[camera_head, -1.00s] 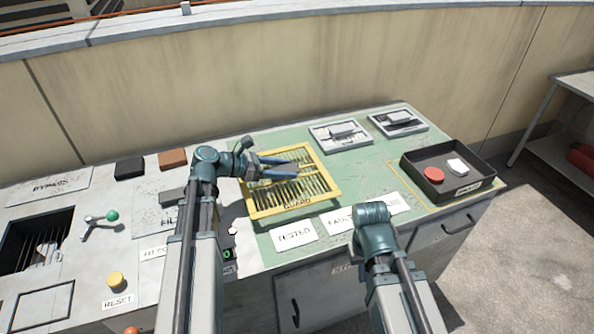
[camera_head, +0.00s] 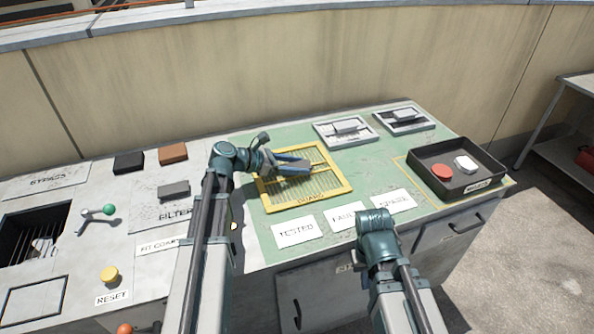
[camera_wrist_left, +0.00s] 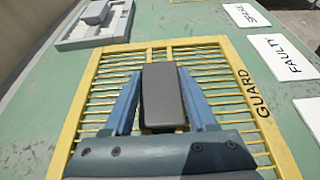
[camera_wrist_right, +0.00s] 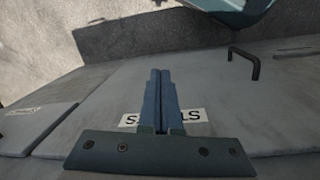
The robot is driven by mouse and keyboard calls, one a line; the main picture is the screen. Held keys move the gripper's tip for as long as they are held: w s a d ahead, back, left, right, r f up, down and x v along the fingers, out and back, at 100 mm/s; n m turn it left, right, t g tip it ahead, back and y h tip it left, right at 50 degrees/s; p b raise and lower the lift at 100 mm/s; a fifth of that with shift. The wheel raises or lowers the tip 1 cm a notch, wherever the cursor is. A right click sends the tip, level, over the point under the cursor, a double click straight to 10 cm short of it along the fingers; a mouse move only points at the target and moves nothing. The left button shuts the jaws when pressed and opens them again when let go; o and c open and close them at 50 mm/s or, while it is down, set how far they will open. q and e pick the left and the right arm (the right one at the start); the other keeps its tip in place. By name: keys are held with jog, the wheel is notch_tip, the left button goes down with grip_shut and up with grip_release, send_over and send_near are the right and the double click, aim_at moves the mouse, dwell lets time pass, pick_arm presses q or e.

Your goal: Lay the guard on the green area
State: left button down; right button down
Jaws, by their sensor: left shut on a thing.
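The guard (camera_head: 328,182) is a yellow frame with slats, and it appears to lie flat on the green area (camera_head: 372,172) of the bench. It fills the middle of the left wrist view (camera_wrist_left: 235,95), its GUARD lettering facing the label cards. My left gripper (camera_head: 300,165) is over the guard. In the left wrist view its blue fingers are shut on a dark grey block (camera_wrist_left: 163,95), which looks like the guard's handle. My right gripper (camera_wrist_right: 161,100) is shut and empty in front of the bench; its fingers are hidden in the head view.
Cards TESTED (camera_head: 297,227), FAULTY (camera_head: 345,214) and SPARE (camera_head: 393,201) line the front. Two grey trays (camera_head: 345,130) (camera_head: 402,120) stand behind. A black tray (camera_head: 470,183) with a red and a white piece is at right. A green-knobbed lever (camera_head: 108,209) is at left.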

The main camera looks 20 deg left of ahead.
pick_arm(q)
jog(key=shift+r, duration=0.1)
jog(key=shift+f, duration=0.25)
jog(key=shift+c, duration=1)
grip_release()
jog(key=shift+r, duration=0.1)
jog(key=shift+s+a+r+p, duration=0.15)
jog(key=shift+a+r+p, duration=0.05)
jog(key=shift+r+p, duration=0.15)
jog(key=p+v, duration=0.4)
jog(key=v, duration=0.6)
jog(key=shift+s+a, duration=0.1)
jog(key=shift+s, duration=0.05)
jog(key=shift+s+a+r, duration=0.15)
jog(key=shift+s+a, duration=0.15)
jog(key=shift+a, duration=0.15)
